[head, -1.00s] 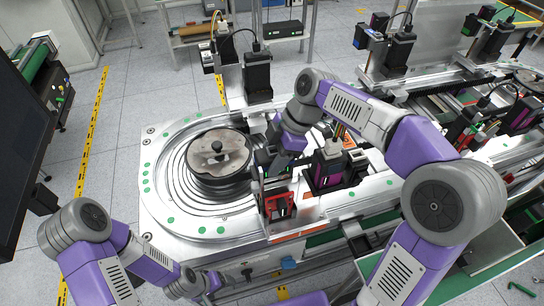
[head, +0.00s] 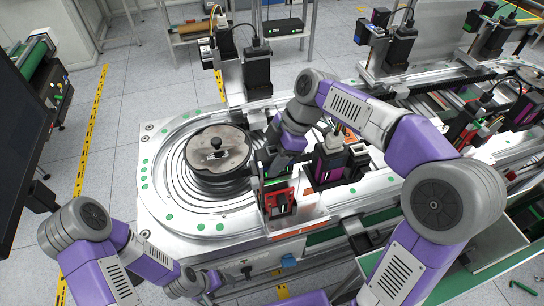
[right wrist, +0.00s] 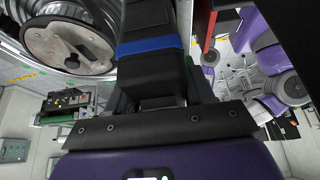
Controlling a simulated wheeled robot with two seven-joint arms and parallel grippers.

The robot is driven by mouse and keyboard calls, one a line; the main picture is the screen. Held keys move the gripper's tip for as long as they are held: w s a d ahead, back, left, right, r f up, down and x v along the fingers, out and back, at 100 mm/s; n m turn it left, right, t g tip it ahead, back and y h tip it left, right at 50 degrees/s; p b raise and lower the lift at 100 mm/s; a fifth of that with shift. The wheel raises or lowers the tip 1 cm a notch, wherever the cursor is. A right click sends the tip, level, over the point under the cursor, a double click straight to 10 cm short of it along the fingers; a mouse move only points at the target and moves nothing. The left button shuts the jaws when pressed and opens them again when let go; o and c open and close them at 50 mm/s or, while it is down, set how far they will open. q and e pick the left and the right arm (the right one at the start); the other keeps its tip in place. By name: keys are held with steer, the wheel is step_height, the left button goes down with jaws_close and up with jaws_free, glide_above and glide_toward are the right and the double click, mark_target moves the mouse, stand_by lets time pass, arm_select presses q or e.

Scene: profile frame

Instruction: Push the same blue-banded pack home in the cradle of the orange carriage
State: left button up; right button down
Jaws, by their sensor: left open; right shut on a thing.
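The blue-banded pack (right wrist: 150,55) is a black block with a blue band, seen close up in the right wrist view. My right gripper (head: 270,168) is shut on it; the fingers are mostly hidden by the wrist in the head view. The gripper is just above and behind a red-orange carriage (head: 278,203) at the front of the track. How deep the pack sits in the cradle cannot be told. My left gripper (head: 205,283) is low at the left, away from the carriage, open; its fingertips are hard to make out.
A round metal plate with a black knob (head: 217,158) is left of the carriage. A black and purple unit (head: 330,165) stands close on the carriage's right. Dark upright devices (head: 257,70) line the back.

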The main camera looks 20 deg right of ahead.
steer(key=shift+f, duration=0.15)
steer(key=shift+c, duration=1.7)
jaws_free()
step_height(320, 180, up, 10)
steer(key=shift+r+p, duration=0.1)
steer(key=shift+p, duration=0.9)
